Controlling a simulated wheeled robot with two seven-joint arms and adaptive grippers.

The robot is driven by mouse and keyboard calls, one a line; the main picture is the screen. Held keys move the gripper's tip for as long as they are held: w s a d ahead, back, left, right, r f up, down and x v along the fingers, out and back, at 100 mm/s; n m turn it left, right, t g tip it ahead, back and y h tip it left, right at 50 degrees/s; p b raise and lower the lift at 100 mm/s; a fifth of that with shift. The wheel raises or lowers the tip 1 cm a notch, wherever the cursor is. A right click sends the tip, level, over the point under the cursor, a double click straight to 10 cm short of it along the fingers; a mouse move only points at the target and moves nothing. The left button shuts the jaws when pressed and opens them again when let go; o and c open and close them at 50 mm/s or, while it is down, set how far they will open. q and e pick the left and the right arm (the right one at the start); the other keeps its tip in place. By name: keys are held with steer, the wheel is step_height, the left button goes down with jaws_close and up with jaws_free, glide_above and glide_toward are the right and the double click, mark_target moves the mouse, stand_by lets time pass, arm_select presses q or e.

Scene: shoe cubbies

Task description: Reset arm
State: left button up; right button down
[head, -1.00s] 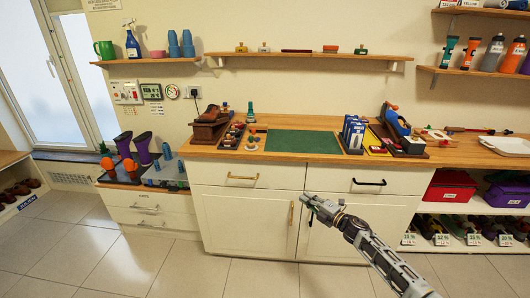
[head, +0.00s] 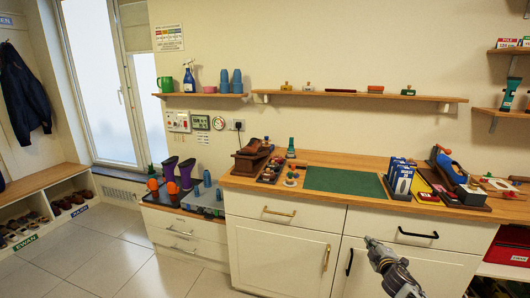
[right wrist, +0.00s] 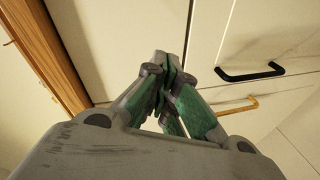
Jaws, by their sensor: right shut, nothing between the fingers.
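My right gripper (head: 370,241) is shut and empty. It comes in from the lower right in the head view, in front of the white cabinet doors (head: 277,257) and below the wooden counter (head: 333,164). In the right wrist view its closed fingers (right wrist: 165,62) point at the cabinet front, with a black handle (right wrist: 250,74) and a brass handle (right wrist: 238,106) beside them. The fingers look apart from both handles. My left gripper is in neither view.
The counter holds a green mat (head: 344,181), a wooden shoe stand (head: 252,156) and blue boxes (head: 400,177). A shelf (head: 360,96) runs above. Purple boots (head: 186,173) stand on a low unit at left. Shoe cubbies (head: 66,205) line the far left. Tiled floor (head: 120,255) is clear.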

steer(key=s+a+f+m+g, duration=0.3)
steer(key=s+a+f, duration=0.25)
steer(key=s, duration=0.25)
steer(key=s+a+f+m+g+y, duration=0.1)
steer(key=s+a+f+m+g, duration=0.3)
steer(key=s+a, duration=0.35)
steer(key=s+a+f+m+g, duration=0.3)
steer(key=s+a+f, duration=0.2)
steer(key=s+f, duration=0.3)
arm_select(q)
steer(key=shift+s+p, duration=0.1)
steer(key=shift+p, duration=0.35)
arm_select(e)
steer(key=s+a+f+g, duration=0.1)
steer(key=s+a+f, duration=0.1)
steer(key=s, duration=0.5)
steer(key=s+a+f+g+y, duration=0.1)
steer(key=s+a+f, duration=0.1)
steer(key=s+f, duration=0.2)
steer(key=s+a+f+g, duration=0.1)
steer(key=s+f, duration=0.3)
steer(key=s, duration=0.6)
steer(key=shift+s+a+m+g+y, duration=0.3)
steer(key=shift+a+g+y, duration=0.1)
steer(key=shift+a, duration=0.1)
